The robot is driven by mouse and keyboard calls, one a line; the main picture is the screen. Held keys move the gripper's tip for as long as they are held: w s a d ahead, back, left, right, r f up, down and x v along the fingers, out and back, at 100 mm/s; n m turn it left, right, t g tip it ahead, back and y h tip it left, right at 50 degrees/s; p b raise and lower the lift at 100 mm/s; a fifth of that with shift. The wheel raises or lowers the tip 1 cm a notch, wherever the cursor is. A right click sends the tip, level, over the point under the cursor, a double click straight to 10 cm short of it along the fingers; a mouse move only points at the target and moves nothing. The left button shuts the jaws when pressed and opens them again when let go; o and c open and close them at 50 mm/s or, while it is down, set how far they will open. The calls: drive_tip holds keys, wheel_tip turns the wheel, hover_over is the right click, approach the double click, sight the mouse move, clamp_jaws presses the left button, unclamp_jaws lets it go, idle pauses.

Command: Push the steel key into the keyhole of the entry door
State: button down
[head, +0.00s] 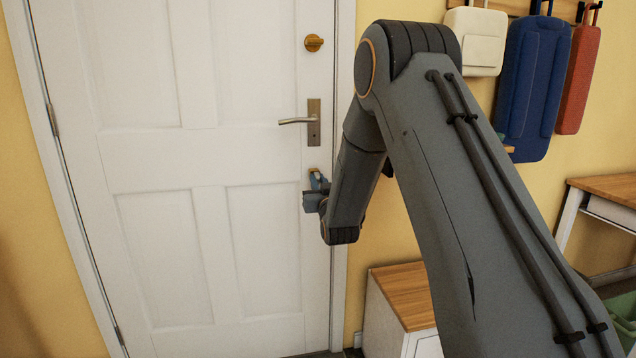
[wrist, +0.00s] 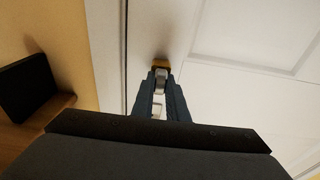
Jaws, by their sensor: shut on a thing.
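The white entry door (head: 150,160) is shut and fills the left of the head view. A small brass keyhole plate (head: 314,170) is on its right side below the lever handle; the wrist view shows it (wrist: 161,64) just beyond my fingertips. My gripper (head: 317,190) is close to the door at this plate. Its fingers (wrist: 160,88) are shut on the steel key (wrist: 159,82), partly seen between them. The key points toward the brass plate. The plate hides its far end, or the fingers do; I cannot tell how deep it sits.
A lever handle (head: 313,122) is just above my gripper, and a round brass lock (head: 313,43) is higher up. Bags (head: 532,85) hang on the wall at right. A wood-topped cabinet (head: 403,293) stands below my arm, right of the door.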

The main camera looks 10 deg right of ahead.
drive_tip(key=c, duration=1.2)
unclamp_jaws()
drive_tip(key=shift+w, duration=0.1)
drive_tip(key=shift+s+f+p, duration=0.25)
drive_tip(key=shift+s+p, duration=0.25)
drive_tip(key=shift+s, duration=1.3)
drive_tip(key=shift+s+f+p, duration=0.2)
drive_tip(key=shift+s+p, duration=0.3)
drive_tip(key=shift+s, duration=1.25)
drive_tip(key=shift+a, duration=0.1)
